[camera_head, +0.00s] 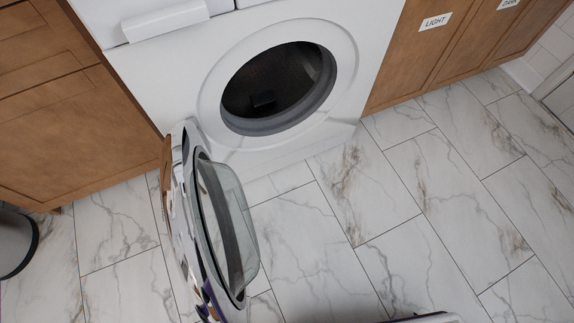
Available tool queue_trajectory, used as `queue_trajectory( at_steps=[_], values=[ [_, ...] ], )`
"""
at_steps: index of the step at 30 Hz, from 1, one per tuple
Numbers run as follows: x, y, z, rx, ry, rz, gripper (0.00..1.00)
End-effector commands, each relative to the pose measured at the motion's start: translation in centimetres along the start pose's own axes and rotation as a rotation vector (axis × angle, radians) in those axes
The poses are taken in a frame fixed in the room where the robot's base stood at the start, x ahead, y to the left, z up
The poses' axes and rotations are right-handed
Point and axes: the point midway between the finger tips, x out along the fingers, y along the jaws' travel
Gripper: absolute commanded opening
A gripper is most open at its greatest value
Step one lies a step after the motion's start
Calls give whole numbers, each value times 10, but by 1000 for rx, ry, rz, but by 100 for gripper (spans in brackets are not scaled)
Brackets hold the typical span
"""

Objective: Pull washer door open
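The white washer (185,75) stands at the top middle, with its round dark drum opening (265,85) uncovered. The washer door (215,220) is swung wide out from the front, hinged on the left side of the opening. Its clear glass bowl (230,215) faces right, and its shiny outer rim is seen nearly edge-on. A small dark blocky shape shows inside the drum; I cannot tell what it is. My gripper is not in view. Mixed colours show on the door's outer face near the bottom, perhaps reflections.
Wooden cabinets stand left (60,125) and right (425,55) of the washer; the right ones carry white labels. A grey bin (15,240) is at the left edge. The marble-tiled floor (400,210) right of the door is clear. A part of my body shows at the bottom edge.

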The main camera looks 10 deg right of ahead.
Motion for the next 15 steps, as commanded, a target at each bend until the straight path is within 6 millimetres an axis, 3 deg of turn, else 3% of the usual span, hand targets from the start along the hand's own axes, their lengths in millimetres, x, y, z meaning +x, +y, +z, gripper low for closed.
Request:
queue_trajectory(
  at_steps=[15],
  values=[
    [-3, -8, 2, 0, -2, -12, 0]
  ],
)
